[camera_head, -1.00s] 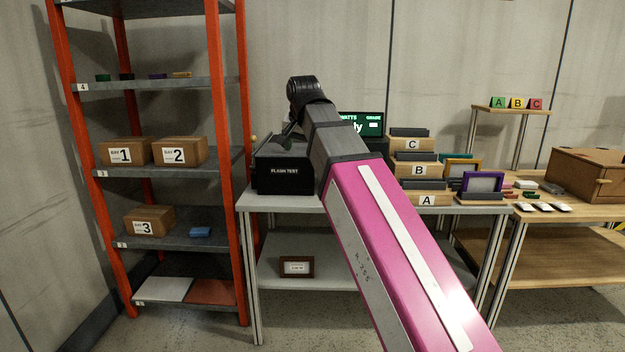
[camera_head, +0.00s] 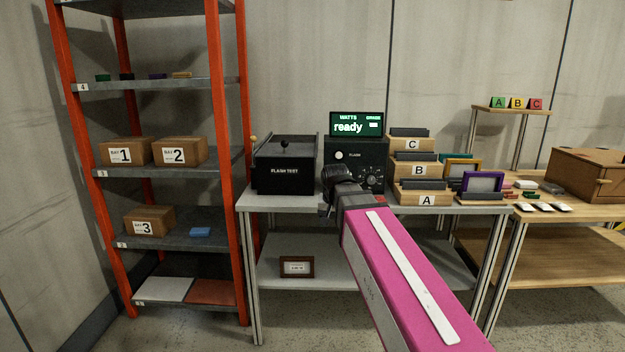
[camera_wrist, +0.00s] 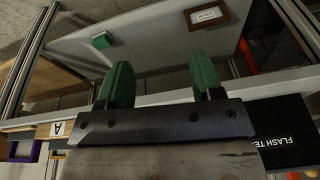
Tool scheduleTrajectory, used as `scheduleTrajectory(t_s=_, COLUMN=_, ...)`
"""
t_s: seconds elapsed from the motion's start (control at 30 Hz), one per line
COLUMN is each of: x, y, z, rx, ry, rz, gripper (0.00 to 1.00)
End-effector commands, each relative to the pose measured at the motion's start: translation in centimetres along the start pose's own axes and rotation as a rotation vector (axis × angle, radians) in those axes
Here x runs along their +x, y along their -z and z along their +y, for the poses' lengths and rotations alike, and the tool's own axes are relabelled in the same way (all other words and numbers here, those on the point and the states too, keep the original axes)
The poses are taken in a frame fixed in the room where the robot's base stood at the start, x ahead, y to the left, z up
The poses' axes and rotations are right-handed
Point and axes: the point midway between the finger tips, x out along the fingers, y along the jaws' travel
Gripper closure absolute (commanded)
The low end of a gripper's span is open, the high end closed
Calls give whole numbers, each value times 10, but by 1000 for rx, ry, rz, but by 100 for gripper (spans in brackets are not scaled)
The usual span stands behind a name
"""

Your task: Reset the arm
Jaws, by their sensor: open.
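My pink arm (camera_head: 400,270) reaches up from the lower right in the head view. Its dark end joint (camera_head: 342,185) is in front of the grey table's front edge. The fingers cannot be made out in that view. In the wrist view my gripper (camera_wrist: 160,82) shows two green fingers spread apart with nothing between them. The fingers lie over the table's front edge and lower shelf, as seen from above.
The black flash test box (camera_head: 285,172), the "ready" display (camera_head: 357,124) and bins A, B, C (camera_head: 412,145) stand on the grey table (camera_head: 290,203). An orange shelf rack (camera_head: 228,120) is left. A green block (camera_wrist: 102,40) and framed card (camera_wrist: 208,14) lie below.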

Motion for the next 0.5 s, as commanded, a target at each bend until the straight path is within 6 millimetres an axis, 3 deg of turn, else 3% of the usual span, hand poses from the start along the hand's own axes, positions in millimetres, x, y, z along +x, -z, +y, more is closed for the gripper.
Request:
scheduleTrajectory(t_s=0.1, x=38, y=-16, z=22, rx=-16, ry=-11, rz=-33, gripper=40)
scheduleTrajectory(t_s=0.5, x=146, y=-75, z=89, rx=-75, ry=-27, rz=-132, gripper=40)
